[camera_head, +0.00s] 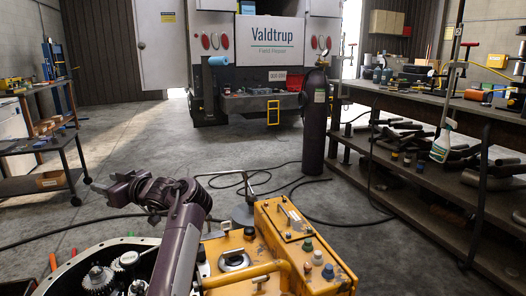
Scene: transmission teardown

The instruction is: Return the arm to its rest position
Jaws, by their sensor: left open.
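My left arm (180,245) rises from the bottom of the view and bends to the left at a dark joint. My left gripper (103,187) is at its far left end, open, with nothing seen between its fingers. It is above and beyond an open transmission housing (62,277), whose gears (98,278) show at the bottom left. The arm hides the right part of the housing. My right gripper is not in view.
A yellow machine (290,235) with knobs stands close to the right of my arm. A dark gas cylinder (314,125) and loose hoses are beyond it. A cluttered workbench (440,105) fills the right, and a cart (35,150) stands left. The middle floor is mostly clear.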

